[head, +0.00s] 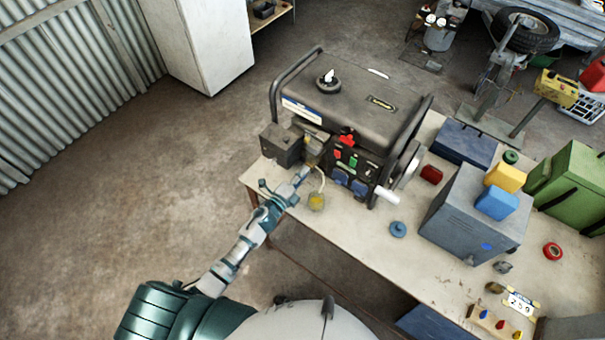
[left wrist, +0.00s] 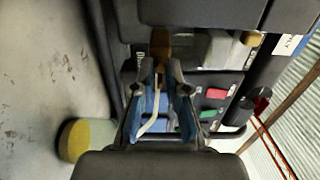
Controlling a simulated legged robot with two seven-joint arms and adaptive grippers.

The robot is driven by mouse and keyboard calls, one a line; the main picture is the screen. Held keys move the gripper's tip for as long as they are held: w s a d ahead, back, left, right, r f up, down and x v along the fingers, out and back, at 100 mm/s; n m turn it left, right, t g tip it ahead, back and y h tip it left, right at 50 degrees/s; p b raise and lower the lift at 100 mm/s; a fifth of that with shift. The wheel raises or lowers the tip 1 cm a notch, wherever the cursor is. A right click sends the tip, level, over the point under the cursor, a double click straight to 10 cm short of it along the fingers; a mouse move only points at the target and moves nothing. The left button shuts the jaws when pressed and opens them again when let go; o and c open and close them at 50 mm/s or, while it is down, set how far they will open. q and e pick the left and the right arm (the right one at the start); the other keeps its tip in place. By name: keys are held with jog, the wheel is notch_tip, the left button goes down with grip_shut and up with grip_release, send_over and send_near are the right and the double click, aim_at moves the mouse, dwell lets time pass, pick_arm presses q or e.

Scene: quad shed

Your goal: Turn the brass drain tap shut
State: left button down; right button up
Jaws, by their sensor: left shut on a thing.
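A black generator (head: 355,95) stands on the workbench. My left gripper (head: 303,174) reaches its lower front left corner in the head view. In the left wrist view, my left gripper (left wrist: 161,72) is shut on the brass drain tap (left wrist: 160,42), which shows as a brown-gold piece between and beyond the fingertips. The tap's handle angle is hard to tell. In the head view the gripper hides the tap. A pale tube hangs near the fingers, by a small yellow jar (head: 317,202). My right gripper is not in view.
A red lever (head: 347,140) and blue sockets (head: 350,184) sit on the generator's panel. A blue round cap (head: 398,229) lies on the workbench (head: 340,236). A grey metal box (head: 470,215) stands at right.

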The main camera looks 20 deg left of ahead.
pick_arm(q)
jog(key=shift+s+d+f, duration=0.1)
jog(key=shift+s+f, duration=0.05)
jog(key=shift+f, duration=0.2)
jog(key=c, duration=1.4)
grip_release()
jog(key=shift+o, duration=1)
jog(key=shift+r, duration=0.15)
jog(key=v, duration=1.2)
